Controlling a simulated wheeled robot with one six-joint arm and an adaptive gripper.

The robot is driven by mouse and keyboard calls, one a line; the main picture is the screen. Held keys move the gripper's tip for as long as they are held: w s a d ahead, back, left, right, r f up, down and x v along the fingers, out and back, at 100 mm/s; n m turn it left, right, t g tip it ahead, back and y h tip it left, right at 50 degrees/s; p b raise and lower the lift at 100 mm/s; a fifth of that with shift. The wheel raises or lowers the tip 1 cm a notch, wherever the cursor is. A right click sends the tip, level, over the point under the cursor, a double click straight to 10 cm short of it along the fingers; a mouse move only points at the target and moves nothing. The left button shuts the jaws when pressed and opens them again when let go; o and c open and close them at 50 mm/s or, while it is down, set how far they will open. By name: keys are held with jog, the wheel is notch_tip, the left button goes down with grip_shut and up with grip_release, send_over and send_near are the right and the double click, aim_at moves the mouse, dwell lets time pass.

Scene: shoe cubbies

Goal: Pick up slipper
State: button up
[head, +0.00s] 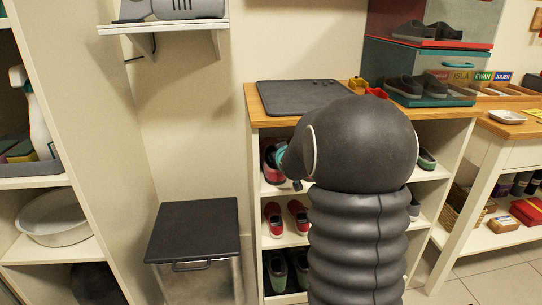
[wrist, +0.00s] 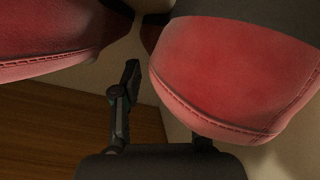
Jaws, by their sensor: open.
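In the wrist view two red slippers with stitched edges fill the upper part: one at the left (wrist: 50,35) and one at the right (wrist: 225,75). My gripper (wrist: 165,105) is open. Its left finger stands in the gap between the two slippers. Its other finger is mostly hidden behind the right slipper, so I cannot tell whether it touches. Another red pair (head: 273,219) stands on the shelf below.
Dark green shoes (head: 277,270) sit on the bottom shelf. A side table (head: 510,158) stands at the right.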

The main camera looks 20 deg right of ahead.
grip_shut()
dwell(0.3)
